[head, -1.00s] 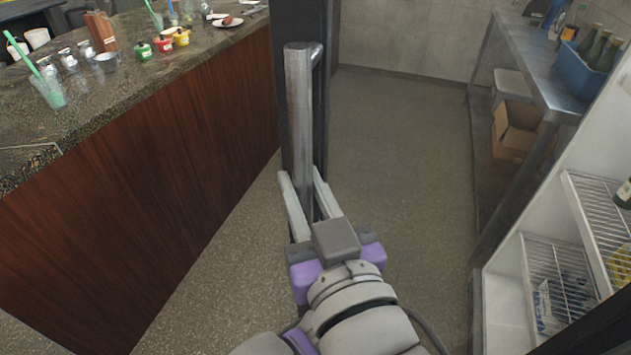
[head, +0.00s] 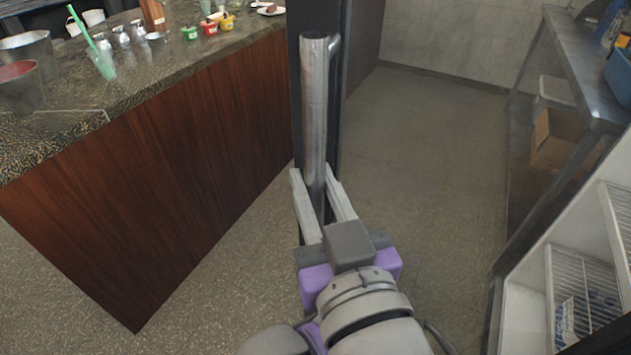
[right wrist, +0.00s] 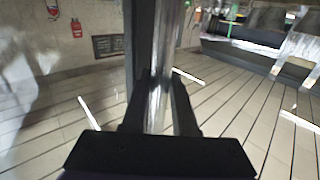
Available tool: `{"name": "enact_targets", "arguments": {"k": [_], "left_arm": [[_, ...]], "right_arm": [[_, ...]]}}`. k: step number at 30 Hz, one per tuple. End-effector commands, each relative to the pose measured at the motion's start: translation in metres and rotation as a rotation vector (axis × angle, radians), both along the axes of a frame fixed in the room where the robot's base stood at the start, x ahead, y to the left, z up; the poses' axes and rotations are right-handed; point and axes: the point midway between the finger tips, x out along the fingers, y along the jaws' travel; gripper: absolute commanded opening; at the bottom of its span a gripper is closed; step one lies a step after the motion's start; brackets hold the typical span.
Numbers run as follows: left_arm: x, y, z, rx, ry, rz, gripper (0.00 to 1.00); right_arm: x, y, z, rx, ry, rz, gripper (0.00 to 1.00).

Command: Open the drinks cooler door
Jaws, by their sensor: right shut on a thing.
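The drinks cooler door stands swung open and is seen nearly edge-on, with a dark frame (head: 296,110) and a tall silver bar handle (head: 315,95). My right gripper (head: 317,180) is shut on the lower part of the handle, one finger on each side of it. The handle also shows between the fingers in the right wrist view (right wrist: 158,100). The cooler's white interior (head: 525,315) with wire shelves (head: 585,285) is visible at the lower right. My left gripper is not in view.
A wood-fronted counter (head: 170,170) with a stone top stands left of the door, carrying cups, jars and metal buckets (head: 20,85). A steel table (head: 580,70) with a cardboard box (head: 560,135) beneath is at the right. Speckled floor (head: 420,150) lies clear between.

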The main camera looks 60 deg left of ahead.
Motion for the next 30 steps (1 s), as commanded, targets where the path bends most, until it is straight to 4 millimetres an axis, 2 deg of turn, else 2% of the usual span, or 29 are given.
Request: {"name": "enact_targets", "arguments": {"k": [2, 3, 7, 16, 20, 30], "left_arm": [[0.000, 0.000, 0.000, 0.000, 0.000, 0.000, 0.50], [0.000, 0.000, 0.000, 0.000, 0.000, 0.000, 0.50], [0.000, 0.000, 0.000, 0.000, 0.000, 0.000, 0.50], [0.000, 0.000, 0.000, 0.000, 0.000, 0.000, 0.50], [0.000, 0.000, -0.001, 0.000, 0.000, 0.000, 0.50], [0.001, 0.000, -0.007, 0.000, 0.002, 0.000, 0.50]], "right_arm": [[0.000, 0.000, -0.001, -0.002, 0.001, -0.001, 0.00], [0.000, 0.000, -0.001, -0.002, 0.001, -0.001, 0.32], [0.000, 0.000, 0.000, -0.001, 0.000, -0.001, 0.56], [0.000, -0.001, 0.000, 0.000, 0.000, 0.000, 0.57], [-0.002, -0.008, 0.000, 0.000, 0.000, 0.000, 0.57], [-0.019, -0.065, -0.001, -0.001, 0.001, 0.000, 0.57]]}}
